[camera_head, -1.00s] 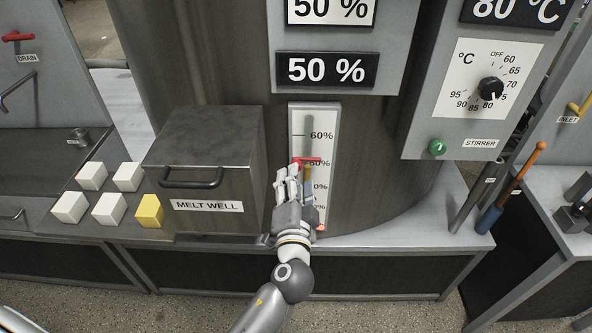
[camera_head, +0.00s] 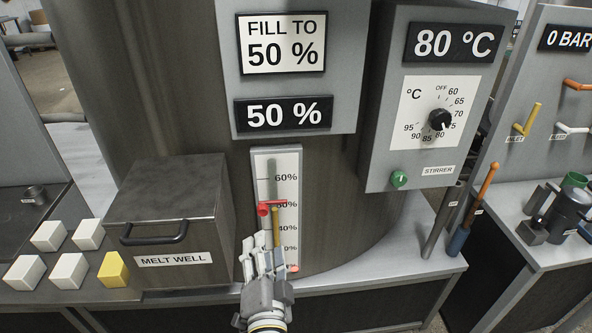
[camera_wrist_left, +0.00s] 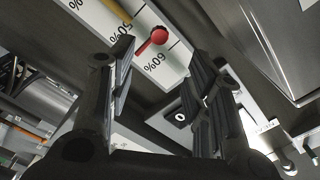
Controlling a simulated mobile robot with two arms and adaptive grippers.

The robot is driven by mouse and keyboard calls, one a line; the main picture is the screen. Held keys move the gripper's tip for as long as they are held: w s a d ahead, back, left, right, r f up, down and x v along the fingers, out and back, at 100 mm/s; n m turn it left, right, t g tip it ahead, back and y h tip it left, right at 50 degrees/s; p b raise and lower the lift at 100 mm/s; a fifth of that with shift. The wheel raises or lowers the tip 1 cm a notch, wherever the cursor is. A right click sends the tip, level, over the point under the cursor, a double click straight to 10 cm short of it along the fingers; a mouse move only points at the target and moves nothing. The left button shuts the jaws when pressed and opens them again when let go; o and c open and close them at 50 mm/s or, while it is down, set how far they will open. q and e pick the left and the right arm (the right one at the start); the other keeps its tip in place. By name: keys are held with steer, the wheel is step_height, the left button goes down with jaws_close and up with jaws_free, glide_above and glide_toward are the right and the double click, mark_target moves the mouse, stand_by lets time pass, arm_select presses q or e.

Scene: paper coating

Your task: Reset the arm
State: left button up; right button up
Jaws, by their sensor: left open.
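My left gripper (camera_head: 262,262) is in front of the tank, low by the level gauge (camera_head: 290,168). It is open and empty, with its fingers pointing up. A red handle (camera_head: 268,208) on the gauge stands just above the fingertips, apart from them in the head view. In the left wrist view, the two fingers (camera_wrist_left: 160,95) are spread wide, and the red handle (camera_wrist_left: 157,36) shows beyond them on the white scale (camera_wrist_left: 135,50). My right gripper is not in view.
The melt well box (camera_head: 170,222) stands left of my gripper, with white blocks (camera_head: 48,236) and a yellow block (camera_head: 113,270) beside it. The control panel (camera_head: 430,100) reads 80 °C. Tools (camera_head: 470,215) stand at the right. The counter front right of the gripper (camera_head: 370,270) is clear.

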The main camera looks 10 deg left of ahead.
arm_select(q)
steer(key=s+d+f+m+g+h, duration=0.15)
steer(key=s+f+g, duration=0.25)
steer(key=f, duration=1.5)
steer(key=s+a+f+g+h, duration=0.1)
steer(key=s+f+g+h, duration=0.25)
steer(key=f, duration=1.45)
steer(key=s+a+f+n+g, duration=0.2)
steer(key=s+a+f+g, duration=0.1)
steer(key=s+f, duration=0.4)
steer(key=s+a+f+n+g, duration=0.2)
steer(key=s+f, duration=0.5)
steer(key=s, duration=0.7)
steer(key=s+a+f+n+g, duration=0.3)
steer(key=s+f, duration=0.4)
steer(key=s, duration=0.4)
steer(key=shift+a+f+g, duration=0.35)
steer(key=shift+a+g, duration=0.1)
steer(key=shift+a, duration=0.65)
